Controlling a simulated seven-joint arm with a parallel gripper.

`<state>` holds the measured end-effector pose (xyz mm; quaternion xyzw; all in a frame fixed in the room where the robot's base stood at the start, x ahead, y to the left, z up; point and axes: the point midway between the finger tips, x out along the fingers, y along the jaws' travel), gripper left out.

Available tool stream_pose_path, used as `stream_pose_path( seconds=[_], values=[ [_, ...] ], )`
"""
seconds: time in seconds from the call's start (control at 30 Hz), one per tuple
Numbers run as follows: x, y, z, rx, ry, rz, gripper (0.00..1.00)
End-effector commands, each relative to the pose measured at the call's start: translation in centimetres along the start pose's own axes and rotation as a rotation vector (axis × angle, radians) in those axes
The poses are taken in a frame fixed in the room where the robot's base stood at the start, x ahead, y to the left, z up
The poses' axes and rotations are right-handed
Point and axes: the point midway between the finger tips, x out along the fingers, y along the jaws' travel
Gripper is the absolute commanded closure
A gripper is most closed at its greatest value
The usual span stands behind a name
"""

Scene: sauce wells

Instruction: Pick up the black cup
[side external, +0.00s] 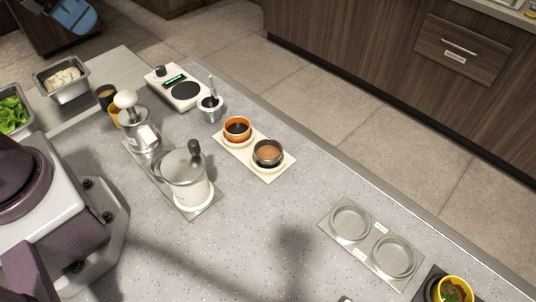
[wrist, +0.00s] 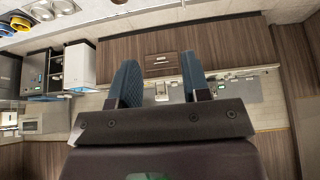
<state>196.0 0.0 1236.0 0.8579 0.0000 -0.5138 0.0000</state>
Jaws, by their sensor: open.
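A dark, black-looking cup (side external: 268,153) with brown contents stands in the front right place of a cream two-place holder (side external: 282,173) in the side external view. An orange cup (side external: 237,129) with dark contents stands beside it in the same holder. A second small dark cup (side external: 105,95) stands at the far left of the counter. My gripper (wrist: 160,65) shows in the wrist view with its two blue fingers apart and nothing between them. It points toward the cabinets.
A metal holder with two empty wells (side external: 373,240) lies to the right. A yellow cup (side external: 455,289) is at the lower right corner. Two metal dispensers (side external: 187,180) (side external: 139,125) stand left of the cups, with a scale (side external: 178,88) behind. The counter between the holders is clear.

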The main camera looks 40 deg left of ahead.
Motion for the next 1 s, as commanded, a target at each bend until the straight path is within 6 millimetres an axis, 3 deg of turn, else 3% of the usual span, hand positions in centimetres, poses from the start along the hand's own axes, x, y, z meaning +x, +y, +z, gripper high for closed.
stream_pose_path(
  seconds=[0.03,0.2,0.57,0.77,1.0],
  values=[
    [0.0,0.0,0.0,0.0,0.0,0.0,0.46],
    [0.0,0.0,0.0,0.0,0.0,0.0,0.08],
    [0.7,0.6,0.1,0.029,-0.034,0.015,0.08],
    [4.4,2.9,-0.6,0.114,-0.215,0.062,0.08],
    [10.9,6.9,-3.1,0.065,-0.399,0.045,0.08]
  ],
)
